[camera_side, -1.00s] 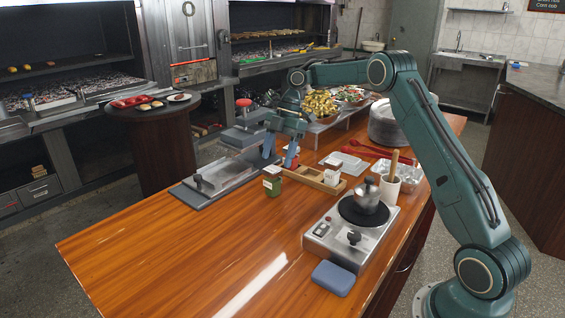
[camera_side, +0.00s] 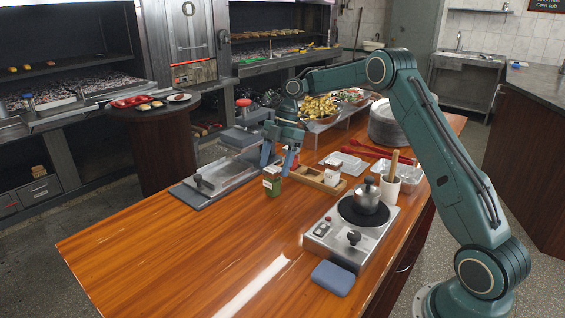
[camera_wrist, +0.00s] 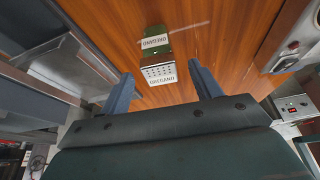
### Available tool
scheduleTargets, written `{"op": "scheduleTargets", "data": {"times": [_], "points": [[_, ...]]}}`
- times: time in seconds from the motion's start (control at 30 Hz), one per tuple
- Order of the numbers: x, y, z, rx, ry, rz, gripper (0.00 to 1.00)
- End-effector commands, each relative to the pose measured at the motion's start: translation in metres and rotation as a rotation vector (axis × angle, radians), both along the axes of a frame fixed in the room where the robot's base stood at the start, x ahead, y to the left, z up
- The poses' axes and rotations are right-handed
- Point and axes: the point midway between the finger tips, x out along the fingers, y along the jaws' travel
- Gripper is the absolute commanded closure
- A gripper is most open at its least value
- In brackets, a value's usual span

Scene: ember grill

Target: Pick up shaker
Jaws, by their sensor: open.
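The shaker (camera_side: 272,182) is a small green container with a pale label and a light top, standing upright on the wooden table. In the wrist view the shaker (camera_wrist: 158,62) shows a perforated metal top and "OREGANO" lettering, beyond and between my fingertips. My gripper (camera_side: 277,165) is open, fingers pointing down, right by the shaker's top in the side view. In the wrist view my gripper (camera_wrist: 163,88) has its blue fingers spread to either side of the shaker's near end. Nothing is held, and I cannot tell whether a finger touches it.
A wooden caddy (camera_side: 313,181) with small white containers stands just right of the shaker. A metal press plate (camera_side: 222,176) lies to the left. The front left of the table (camera_side: 170,245) is clear.

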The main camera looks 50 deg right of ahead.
Motion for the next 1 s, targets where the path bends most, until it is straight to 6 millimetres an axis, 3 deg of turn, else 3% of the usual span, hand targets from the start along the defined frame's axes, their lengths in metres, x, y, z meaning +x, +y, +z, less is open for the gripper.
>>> {"op": "scheduleTargets", "data": {"times": [0.43, 1.0], "points": [[0.001, 0.018, -0.043, 0.001, 0.003, 0.0, 0.36], [0.001, 0.019, -0.046, 0.0, 0.0, 0.0, 0.36]]}}
